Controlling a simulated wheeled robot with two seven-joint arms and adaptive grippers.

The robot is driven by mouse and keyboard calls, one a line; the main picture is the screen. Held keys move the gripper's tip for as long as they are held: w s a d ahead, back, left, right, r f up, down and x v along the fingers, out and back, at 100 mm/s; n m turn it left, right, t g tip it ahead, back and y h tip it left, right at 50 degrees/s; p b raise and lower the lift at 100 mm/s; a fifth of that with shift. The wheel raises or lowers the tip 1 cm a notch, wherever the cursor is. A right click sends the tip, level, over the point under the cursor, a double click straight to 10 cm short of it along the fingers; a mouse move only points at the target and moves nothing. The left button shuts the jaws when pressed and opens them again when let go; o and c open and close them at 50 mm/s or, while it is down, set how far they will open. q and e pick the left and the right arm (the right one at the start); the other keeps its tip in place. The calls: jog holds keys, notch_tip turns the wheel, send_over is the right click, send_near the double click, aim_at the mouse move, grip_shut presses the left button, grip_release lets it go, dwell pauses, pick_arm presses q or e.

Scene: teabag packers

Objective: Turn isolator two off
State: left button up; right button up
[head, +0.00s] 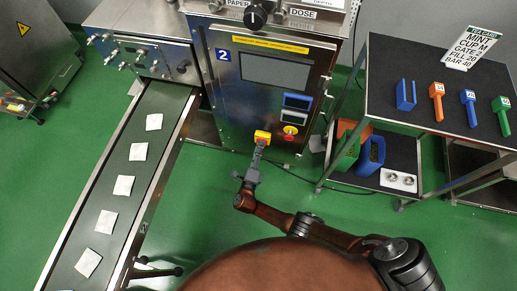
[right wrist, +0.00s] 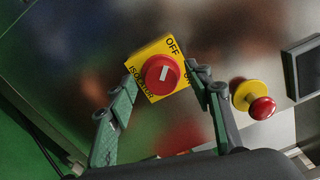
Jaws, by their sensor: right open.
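Isolator two (head: 262,134) is a yellow plate on the front of the machine marked 2. In the right wrist view its round red knob (right wrist: 162,74) shows a white mark, tilted slightly right of vertical and pointing up toward the word OFF. The word ON is partly hidden at the right by a finger. My right gripper (head: 259,145) is open at the isolator. In the right wrist view its fingers (right wrist: 161,77) stand on either side of the plate and knob, with gaps to the knob. Whether they touch the plate I cannot tell. My left gripper is not in view.
A red stop button on a yellow base (right wrist: 256,101) sits right of the isolator; it also shows in the head view (head: 290,130). A conveyor (head: 125,190) with several white teabags runs at left. A dark cart (head: 430,75) with coloured tools stands at right. Green floor is open between.

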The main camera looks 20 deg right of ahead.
jog(key=v, duration=1.2)
jog(key=s+d+f+m+g, duration=0.3)
jog(key=s+d+m+g, duration=0.1)
jog(key=s+d+m, duration=0.35)
jog(key=s+d+f+m+g+y, duration=0.1)
jog(key=s+d+f+m+g, duration=0.1)
jog(key=s+d+m+g, duration=0.55)
jog(key=s+d+f+m+g, duration=0.25)
jog(key=s+d+m, duration=0.35)
jog(key=m, duration=0.4)
jog(key=s+d+r+m+g+y, duration=0.15)
jog(key=s+m+y, duration=0.25)
jog(key=s+m, duration=0.6)
jog(key=s+r+m+t+y, duration=0.1)
jog(key=s+r+m+y, duration=0.15)
jog(key=r+m, duration=0.3)
jog(key=s+r+m+t+y, duration=0.1)
jog(key=s+r+m+y, duration=0.1)
jog(key=s+r+m, duration=0.3)
jog(key=s+a+f+n+g, duration=0.1)
jog(key=s+a+f, duration=0.1)
jog(key=f, duration=0.7)
jog(key=s+a+f+g, duration=0.1)
jog(key=s+a+f, duration=0.1)
jog(key=f, duration=0.8)
jog(key=shift+s+a+n+y, duration=0.35)
jog(key=shift+a, duration=0.05)
